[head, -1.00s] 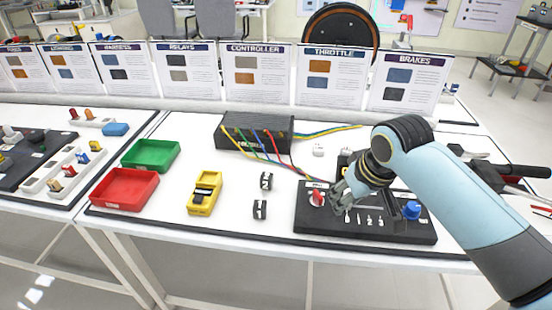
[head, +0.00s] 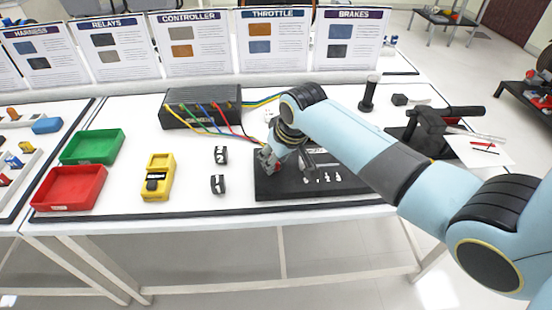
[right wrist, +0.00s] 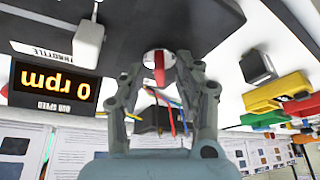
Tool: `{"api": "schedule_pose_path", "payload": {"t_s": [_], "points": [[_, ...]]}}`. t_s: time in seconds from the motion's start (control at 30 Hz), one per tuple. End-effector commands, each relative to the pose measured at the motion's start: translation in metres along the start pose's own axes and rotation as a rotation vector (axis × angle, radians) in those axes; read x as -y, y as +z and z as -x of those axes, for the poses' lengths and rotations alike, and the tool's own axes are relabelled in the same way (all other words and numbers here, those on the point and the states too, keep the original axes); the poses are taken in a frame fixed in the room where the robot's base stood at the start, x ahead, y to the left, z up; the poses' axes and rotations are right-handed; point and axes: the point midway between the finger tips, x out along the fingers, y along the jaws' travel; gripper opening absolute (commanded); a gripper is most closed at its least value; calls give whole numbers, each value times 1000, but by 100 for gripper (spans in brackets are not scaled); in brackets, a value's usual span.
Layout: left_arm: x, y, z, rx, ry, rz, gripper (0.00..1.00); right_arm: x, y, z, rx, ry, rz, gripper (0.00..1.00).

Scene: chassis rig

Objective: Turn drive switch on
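The drive switch, a red lever on a round white base (right wrist: 159,66), sits on the black control panel (head: 275,190). In the head view my right gripper (head: 267,161) is low over the panel's left end and mostly hides the switch. In the right wrist view the right gripper (right wrist: 160,72) is open, its fingertips apart on either side of the switch, with gaps showing between them and the red lever. My left gripper is in neither view.
A grey throttle lever (right wrist: 89,40) and a display (right wrist: 52,82) reading 0 rpm are near the switch. A black controller box (head: 203,105) with coloured wires stands behind. A yellow meter (head: 158,178), a red bin (head: 70,188) and a green bin (head: 92,147) are left.

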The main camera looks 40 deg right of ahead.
Motion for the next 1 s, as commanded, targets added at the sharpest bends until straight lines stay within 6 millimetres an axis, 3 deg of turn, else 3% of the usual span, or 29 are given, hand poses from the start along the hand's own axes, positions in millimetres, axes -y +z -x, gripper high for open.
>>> {"api": "schedule_pose_path", "payload": {"t_s": [0.2,0.47,1.0], "points": [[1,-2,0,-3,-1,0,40,0,0,0,0,0,0,32],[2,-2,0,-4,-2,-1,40,0,0,0,0,0,0,0],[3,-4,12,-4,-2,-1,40,1,-1,3,1,30,-70,0]]}}
